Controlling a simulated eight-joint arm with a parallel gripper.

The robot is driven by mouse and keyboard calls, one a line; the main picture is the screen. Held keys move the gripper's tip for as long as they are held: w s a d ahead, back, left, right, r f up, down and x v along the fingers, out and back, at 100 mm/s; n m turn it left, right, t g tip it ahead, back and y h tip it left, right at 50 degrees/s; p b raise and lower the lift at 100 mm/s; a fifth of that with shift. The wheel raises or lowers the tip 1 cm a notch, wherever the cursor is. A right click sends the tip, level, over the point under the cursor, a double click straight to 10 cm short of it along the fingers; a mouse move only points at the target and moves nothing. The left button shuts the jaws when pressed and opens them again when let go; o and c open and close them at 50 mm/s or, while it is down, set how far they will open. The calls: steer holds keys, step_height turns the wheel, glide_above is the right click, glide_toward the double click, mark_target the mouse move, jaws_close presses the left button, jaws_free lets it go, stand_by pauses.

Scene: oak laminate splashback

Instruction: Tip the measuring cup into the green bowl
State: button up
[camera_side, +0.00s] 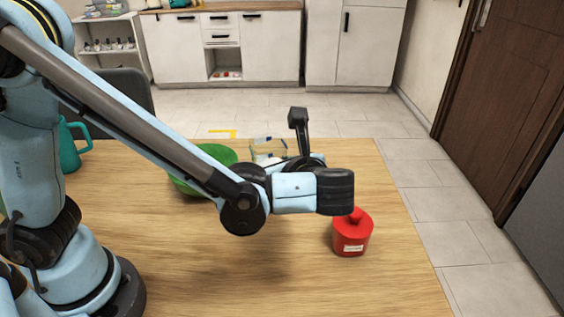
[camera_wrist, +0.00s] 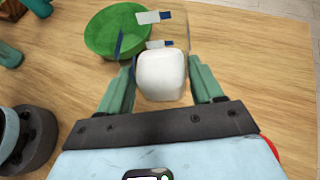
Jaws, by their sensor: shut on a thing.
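The measuring cup is clear, with white and blue marks on its wall. In the wrist view the measuring cup (camera_wrist: 181,36) is between the green fingers of my gripper (camera_wrist: 163,72), which is shut on it. A rounded white mass shows inside it. In the side view the cup (camera_side: 268,150) shows partly behind my wrist. The green bowl (camera_wrist: 110,30) is at the upper left in the wrist view, and the cup overlaps its right edge there. In the side view the bowl (camera_side: 215,153) is left of the cup, partly hidden by my arm. My fingertips are hidden in the side view.
A red lidded canister (camera_side: 352,236) stands on the wooden table (camera_side: 290,275), below my wrist in the side view. A teal mug (camera_side: 72,146) is at the table's left. The table's front middle is clear. A dark chair (camera_side: 120,88) is behind the table.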

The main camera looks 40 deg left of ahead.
steer(key=w+a+n+g+h, duration=0.1)
steer(key=w+a+n+g, duration=0.1)
steer(key=a, duration=0.8)
steer(key=shift+w+a+f+n, duration=0.35)
steer(key=shift+w+n, duration=0.55)
steer(key=shift+w, duration=0.2)
steer(key=shift+w+d+n+h, duration=0.15)
steer(key=shift+n+h, duration=0.15)
steer(key=shift+h, duration=0.3)
steer(key=shift+f+t, duration=0.1)
steer(key=shift+t, duration=0.2)
steer(key=shift+d+f+n+h, duration=0.1)
steer(key=shift+f+n+h, duration=0.2)
steer(key=shift+f+h, duration=0.35)
steer(key=shift+f, duration=0.25)
steer(key=shift+f+t+h, duration=0.4)
steer(key=shift+h, duration=0.05)
